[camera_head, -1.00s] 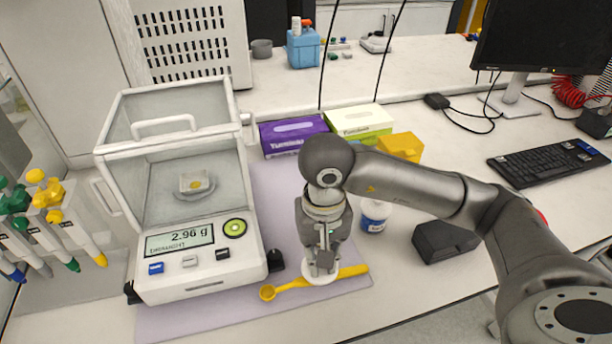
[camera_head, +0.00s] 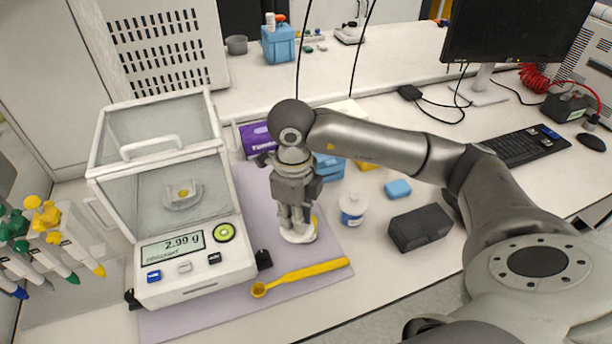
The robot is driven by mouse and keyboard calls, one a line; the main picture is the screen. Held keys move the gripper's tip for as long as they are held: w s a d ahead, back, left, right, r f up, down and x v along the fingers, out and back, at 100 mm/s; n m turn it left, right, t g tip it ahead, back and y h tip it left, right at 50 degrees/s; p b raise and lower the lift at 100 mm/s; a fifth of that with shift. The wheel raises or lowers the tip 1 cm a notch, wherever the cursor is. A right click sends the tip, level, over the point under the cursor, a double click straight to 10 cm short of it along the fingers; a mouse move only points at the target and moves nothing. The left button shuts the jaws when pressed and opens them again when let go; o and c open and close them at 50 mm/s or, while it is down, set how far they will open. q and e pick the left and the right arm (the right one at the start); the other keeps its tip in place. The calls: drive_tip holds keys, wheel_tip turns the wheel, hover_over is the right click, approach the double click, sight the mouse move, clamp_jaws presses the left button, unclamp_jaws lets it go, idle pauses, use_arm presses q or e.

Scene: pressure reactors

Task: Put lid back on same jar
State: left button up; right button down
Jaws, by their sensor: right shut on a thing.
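My right gripper (camera_head: 296,222) points down over the purple mat, shut on a flat white lid (camera_head: 299,238). The fingers hide part of the lid, and I cannot tell whether it touches the mat. A small white jar (camera_head: 353,208) with a blue label stands upright to the right of the gripper, apart from it. From this angle I cannot tell whether the jar's top is open. A yellow patch shows just behind the fingers; I cannot tell what it is. My left gripper is not in view.
A yellow spoon (camera_head: 300,277) lies on the mat (camera_head: 215,318) in front of the gripper. The balance (camera_head: 165,215) stands left, reading 2.99 g. A dark box (camera_head: 420,229) and a small blue block (camera_head: 398,189) lie right of the jar. Glove boxes (camera_head: 256,139) stand behind.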

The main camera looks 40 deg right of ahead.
drive_tip(key=m, duration=0.1)
drive_tip(key=r+m, duration=0.1)
drive_tip(key=m, duration=0.1)
drive_tip(key=d+m+p, duration=0.1)
drive_tip(key=m, duration=0.1)
drive_tip(key=shift+w+r, duration=0.15)
drive_tip(key=shift+w, duration=0.25)
drive_tip(key=m, duration=0.2)
drive_tip(key=d+m+p, duration=0.1)
drive_tip(key=m, duration=0.1)
drive_tip(key=w+r+m, duration=0.1)
drive_tip(key=m, duration=0.1)
drive_tip(key=shift+d+r+m+p, duration=0.1)
drive_tip(key=shift+d+m+p, duration=0.15)
drive_tip(key=shift+m+p, duration=0.15)
drive_tip(key=m, duration=0.3)
drive_tip(key=w+d+m+p, duration=0.1)
drive_tip(key=m, duration=0.2)
drive_tip(key=d+r+m, duration=0.1)
drive_tip(key=m, duration=0.2)
drive_tip(key=shift+w+m+p, duration=0.2)
drive_tip(key=shift+m+p, duration=0.1)
wheel_tip(320, 180, down, 6)
drive_tip(key=b, duration=0.4)
drive_tip(key=shift+f+b, duration=0.25)
drive_tip(key=shift+b, duration=0.35)
idle(0.4)
